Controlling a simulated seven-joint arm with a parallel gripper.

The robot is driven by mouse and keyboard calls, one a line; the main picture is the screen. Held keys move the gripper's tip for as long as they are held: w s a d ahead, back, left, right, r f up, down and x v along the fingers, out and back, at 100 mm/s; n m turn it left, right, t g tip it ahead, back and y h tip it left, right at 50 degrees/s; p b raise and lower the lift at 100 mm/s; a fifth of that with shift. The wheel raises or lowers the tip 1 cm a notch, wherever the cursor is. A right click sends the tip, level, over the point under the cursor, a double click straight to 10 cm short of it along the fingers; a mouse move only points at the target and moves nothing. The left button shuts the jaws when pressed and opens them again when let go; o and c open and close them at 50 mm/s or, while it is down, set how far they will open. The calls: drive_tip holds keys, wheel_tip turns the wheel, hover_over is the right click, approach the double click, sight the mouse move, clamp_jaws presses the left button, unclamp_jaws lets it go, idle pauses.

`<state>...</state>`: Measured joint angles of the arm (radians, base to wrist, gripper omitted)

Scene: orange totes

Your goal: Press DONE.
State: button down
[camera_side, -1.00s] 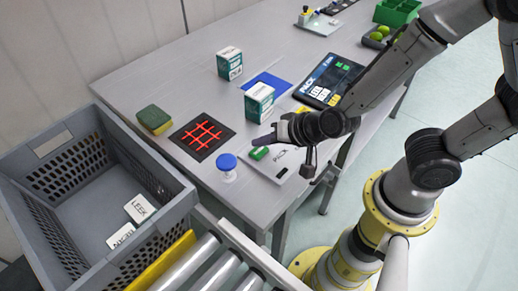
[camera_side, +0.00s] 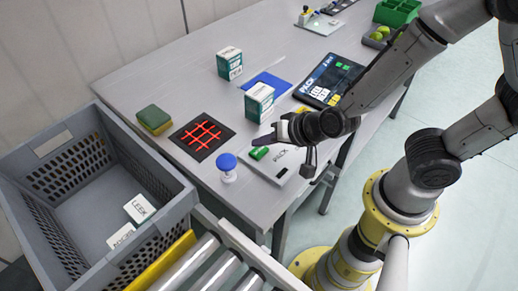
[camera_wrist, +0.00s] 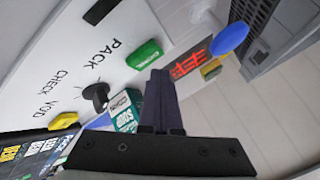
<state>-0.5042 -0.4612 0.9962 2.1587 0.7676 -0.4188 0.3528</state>
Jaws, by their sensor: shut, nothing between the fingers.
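A pale control panel (camera_side: 284,170) marked PACK lies at the table's front edge. A green button (camera_side: 259,153) sits at its left end; it also shows in the wrist view (camera_wrist: 145,55). I cannot read the word DONE on it. My gripper (camera_side: 256,141) is shut and empty, its tips just above and behind the green button in the side view. In the wrist view the closed fingers (camera_wrist: 160,74) point just right of the button. Contact cannot be told.
A blue-topped knob (camera_side: 227,162) stands left of the panel, near a red-lit grid (camera_side: 202,134). A carton (camera_side: 259,101) stands behind my gripper. A tablet (camera_side: 329,79) lies to the right. A grey crate (camera_side: 178,208) holding two labelled packs is at left.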

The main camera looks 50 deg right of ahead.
sight(263, 153)
drive_tip(key=shift+f, duration=0.15)
idle(0.7)
drive_tip(key=shift+f, duration=0.3)
drive_tip(key=shift+f, duration=0.5)
idle(0.9)
drive_tip(key=shift+r, duration=0.9)
drive_tip(key=shift+r, duration=2.5)
